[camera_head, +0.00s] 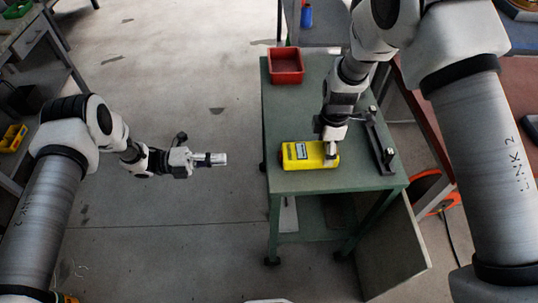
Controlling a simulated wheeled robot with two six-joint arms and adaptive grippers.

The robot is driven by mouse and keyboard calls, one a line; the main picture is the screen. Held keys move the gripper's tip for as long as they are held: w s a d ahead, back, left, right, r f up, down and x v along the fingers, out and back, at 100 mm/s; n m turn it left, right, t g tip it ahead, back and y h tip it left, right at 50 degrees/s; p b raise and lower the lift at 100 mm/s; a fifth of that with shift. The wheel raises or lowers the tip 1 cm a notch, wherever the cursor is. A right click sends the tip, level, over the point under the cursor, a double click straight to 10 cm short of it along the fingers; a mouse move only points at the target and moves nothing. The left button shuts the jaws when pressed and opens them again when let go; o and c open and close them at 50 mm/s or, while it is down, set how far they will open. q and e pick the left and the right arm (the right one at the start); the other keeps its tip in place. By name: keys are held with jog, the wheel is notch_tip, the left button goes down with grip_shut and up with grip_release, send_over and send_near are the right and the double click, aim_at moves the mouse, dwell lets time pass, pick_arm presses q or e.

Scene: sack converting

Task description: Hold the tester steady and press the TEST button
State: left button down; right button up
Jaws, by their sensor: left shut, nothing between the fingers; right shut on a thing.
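The tester (306,164) is a yellow box with a grey label or display near its left end. It lies on the green table (283,110). My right gripper (332,150) comes down from above and is shut on the tester's right end, covering part of it. My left gripper (218,159) is shut and empty. It points right and hangs over the floor, left of the table and apart from the tester. The TEST button is too small to make out.
A red bin (286,66) stands at the table's back left corner. A dark metal fixture (379,143) lies right of the tester. An orange reel (432,190) is on the floor at the right.

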aim_at(279, 156)
pick_arm(q)
jog(key=shift+d, duration=0.2)
pick_arm(e)
jog(key=shift+d, duration=0.1)
pick_arm(q)
jog(key=d, duration=1.4)
jog(key=shift+d, duration=0.95)
jog(key=shift+a+r, duration=0.1)
jog(key=a, duration=1.4)
dwell(0.3)
pick_arm(e)
jog(key=o, duration=1.4)
